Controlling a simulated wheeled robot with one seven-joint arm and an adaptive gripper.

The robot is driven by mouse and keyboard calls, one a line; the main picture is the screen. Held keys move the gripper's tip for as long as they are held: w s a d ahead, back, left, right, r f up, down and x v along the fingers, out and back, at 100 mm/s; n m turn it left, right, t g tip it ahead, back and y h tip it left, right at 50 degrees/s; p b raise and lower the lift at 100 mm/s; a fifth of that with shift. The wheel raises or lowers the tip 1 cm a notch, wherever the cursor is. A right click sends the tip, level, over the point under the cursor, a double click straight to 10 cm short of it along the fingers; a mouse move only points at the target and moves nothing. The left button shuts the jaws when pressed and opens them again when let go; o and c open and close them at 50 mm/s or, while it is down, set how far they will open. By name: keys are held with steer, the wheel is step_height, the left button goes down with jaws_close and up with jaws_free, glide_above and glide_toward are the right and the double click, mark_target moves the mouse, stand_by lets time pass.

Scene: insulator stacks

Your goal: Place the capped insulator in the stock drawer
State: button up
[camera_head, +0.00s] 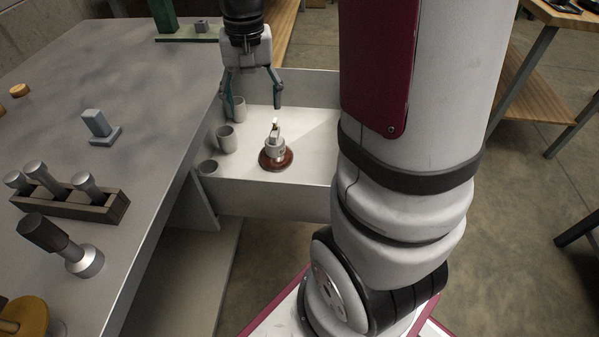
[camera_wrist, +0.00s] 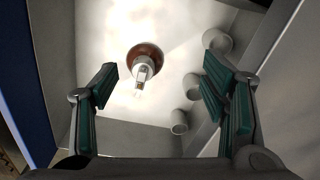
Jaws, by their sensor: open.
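The capped insulator (camera_head: 275,150) stands upright on the floor of the open stock drawer (camera_head: 270,197). It has a reddish-brown disc at the bottom and a grey metal cap with a pale tip on top. In the wrist view the insulator (camera_wrist: 145,62) shows beyond the fingers, with nothing touching it. My gripper (camera_head: 250,100) is open and empty above the drawer, apart from the insulator. In the wrist view its green-padded fingers (camera_wrist: 160,85) are spread wide.
Several grey cups (camera_head: 226,139) stand along the drawer's left side. The metal bench (camera_head: 150,120) at left carries a rack of metal pins (camera_head: 70,205), a dark-handled tool (camera_head: 62,245) and a grey block piece (camera_head: 98,127). The drawer's right part is bare.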

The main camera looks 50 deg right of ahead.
steer(key=s+a+r+n, duration=0.4)
steer(key=s+a+r, duration=0.4)
steer(key=s, duration=0.4)
steer(key=s+a+n, duration=0.1)
steer(key=s+a, duration=0.1)
steer(key=s, duration=0.4)
steer(key=s+a+n, duration=0.2)
steer(key=s, duration=0.5)
steer(key=shift+s+a+f, duration=0.15)
steer(key=shift+a+f, duration=0.2)
steer(key=shift+f, duration=0.1)
